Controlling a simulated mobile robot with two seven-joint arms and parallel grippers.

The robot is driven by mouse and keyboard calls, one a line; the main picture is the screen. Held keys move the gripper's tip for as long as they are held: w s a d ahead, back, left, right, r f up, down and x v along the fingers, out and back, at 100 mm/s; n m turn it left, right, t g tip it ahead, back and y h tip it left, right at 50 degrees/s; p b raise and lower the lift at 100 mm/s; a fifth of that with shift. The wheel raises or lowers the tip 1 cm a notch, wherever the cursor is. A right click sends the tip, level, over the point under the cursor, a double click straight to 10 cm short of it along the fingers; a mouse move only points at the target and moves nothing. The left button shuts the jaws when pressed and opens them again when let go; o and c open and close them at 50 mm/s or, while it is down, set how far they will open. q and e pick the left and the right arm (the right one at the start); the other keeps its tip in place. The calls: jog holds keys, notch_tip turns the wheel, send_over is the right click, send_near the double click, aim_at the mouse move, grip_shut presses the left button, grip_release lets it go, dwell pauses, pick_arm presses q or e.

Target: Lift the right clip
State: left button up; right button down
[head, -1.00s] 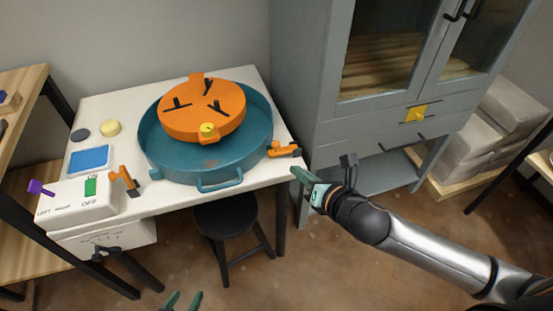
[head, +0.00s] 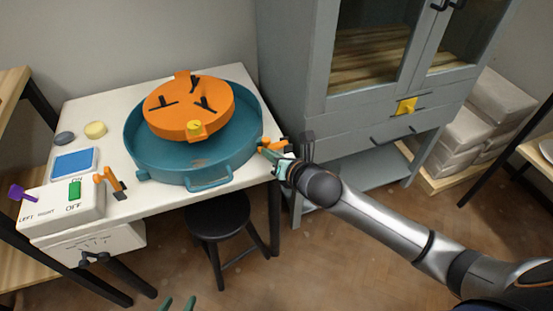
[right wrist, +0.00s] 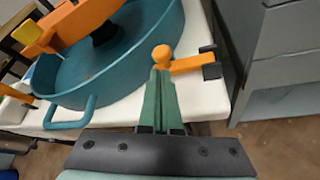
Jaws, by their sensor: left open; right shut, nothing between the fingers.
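The right clip (head: 268,144) is orange with a dark end and sits at the table's right edge, beside the teal basin (head: 205,178). In the right wrist view the clip (right wrist: 190,64) shows a round orange knob and an arm leading to a dark block. My right gripper (head: 268,156) is shut and empty, with its fingertips (right wrist: 161,74) right at the knob; I cannot tell whether they touch it. My left gripper (head: 179,303) is open and empty at the bottom edge of the head view, low and away from the table.
An orange disc (head: 170,118) with black bars sits in the basin. A second orange clip (head: 108,180) stands by the switch box (head: 50,212) at left. A black stool (head: 215,221) stands below the table, and a grey cabinet (head: 300,100) rises close on the right.

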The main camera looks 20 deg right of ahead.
pick_arm(q)
jog(key=shift+s+f, duration=0.1)
jog(key=shift+s, duration=0.05)
jog(key=shift+p, duration=0.4)
pick_arm(e)
jog(key=shift+d+r+m, duration=0.1)
jog(key=shift+r+m, duration=0.1)
jog(key=shift+m, duration=0.1)
jog(key=shift+y, duration=0.3)
